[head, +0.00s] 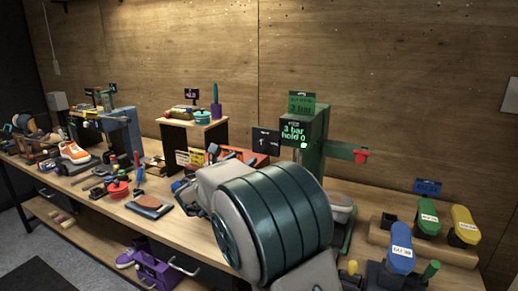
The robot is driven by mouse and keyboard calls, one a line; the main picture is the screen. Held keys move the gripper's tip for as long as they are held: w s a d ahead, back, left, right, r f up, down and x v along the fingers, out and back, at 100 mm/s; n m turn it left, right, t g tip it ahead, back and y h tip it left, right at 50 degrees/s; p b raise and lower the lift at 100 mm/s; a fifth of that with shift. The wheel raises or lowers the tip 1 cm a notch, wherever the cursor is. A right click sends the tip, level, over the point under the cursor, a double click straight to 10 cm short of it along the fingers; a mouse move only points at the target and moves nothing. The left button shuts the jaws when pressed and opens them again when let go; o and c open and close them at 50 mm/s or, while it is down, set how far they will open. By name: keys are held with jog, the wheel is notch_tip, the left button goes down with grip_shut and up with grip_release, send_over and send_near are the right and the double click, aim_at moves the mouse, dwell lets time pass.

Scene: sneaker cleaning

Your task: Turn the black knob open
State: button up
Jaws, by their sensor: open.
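I cannot make out a black knob in the head view; it may be behind my arm, which fills the middle foreground. A green machine (314,158) stands on the bench behind my arm. Its lit display (295,134) reads "3 bar" and "hold 0". A green side arm with a red end piece (360,156) sticks out to its right. The machine's lower front is covered by my arm. My gripper's fingers cannot be made out; they seem hidden behind my own arm links.
The long wooden bench (100,203) holds an orange-and-white sneaker (74,153), a small raised shelf (196,126) and several tools to the left. Blue (400,249), green (428,217) and yellow (464,226) dispensers stand at right. A plywood wall closes off the back.

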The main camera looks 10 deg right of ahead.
aim_at(261, 146)
jog(key=p+x, duration=0.2)
jog(key=x, duration=1)
jog(key=shift+s, duration=0.1)
jog(key=c, duration=1)
